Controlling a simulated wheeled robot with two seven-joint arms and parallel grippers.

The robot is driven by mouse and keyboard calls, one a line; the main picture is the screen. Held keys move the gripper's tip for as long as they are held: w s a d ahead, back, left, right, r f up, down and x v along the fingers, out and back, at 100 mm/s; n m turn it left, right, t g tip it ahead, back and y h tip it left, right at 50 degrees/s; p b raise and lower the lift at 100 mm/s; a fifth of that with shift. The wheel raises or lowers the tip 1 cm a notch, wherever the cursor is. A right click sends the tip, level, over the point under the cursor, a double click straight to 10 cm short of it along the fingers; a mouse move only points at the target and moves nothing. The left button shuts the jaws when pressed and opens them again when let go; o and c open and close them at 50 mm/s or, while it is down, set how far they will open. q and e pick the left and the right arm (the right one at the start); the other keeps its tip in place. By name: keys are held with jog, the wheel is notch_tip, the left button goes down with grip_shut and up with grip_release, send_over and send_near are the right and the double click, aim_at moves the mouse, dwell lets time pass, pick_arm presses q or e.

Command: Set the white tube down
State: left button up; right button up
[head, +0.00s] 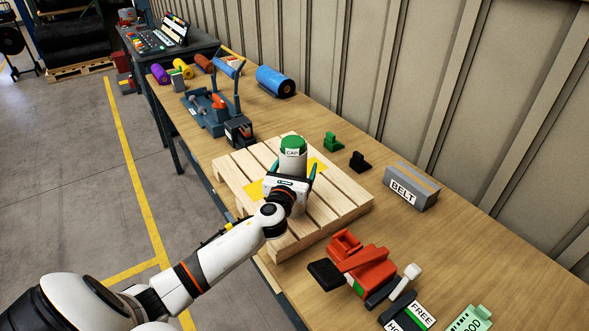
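The white tube (293,166) is upright over the wooden pallet (340,205), with a green cap (293,144) marked CAP on top. My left gripper (292,172) reaches in from the lower left, with a green finger on each side of the tube, and looks shut on it. The gripper body hides part of the tube's lower half, and I cannot tell whether its base touches the slats. Yellow patches (317,165) show on the pallet near the tube. My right gripper is not in view.
Right of the pallet are a grey BELT box (410,187), a black piece (359,161) and a green piece (333,142). A red tool (360,268) lies in front. A blue-grey fixture (215,112) and coloured rolls stand behind.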

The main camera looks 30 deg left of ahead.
pick_arm(q)
jog(key=shift+r, duration=0.1)
jog(key=b+v, duration=0.2)
jog(key=v, duration=1)
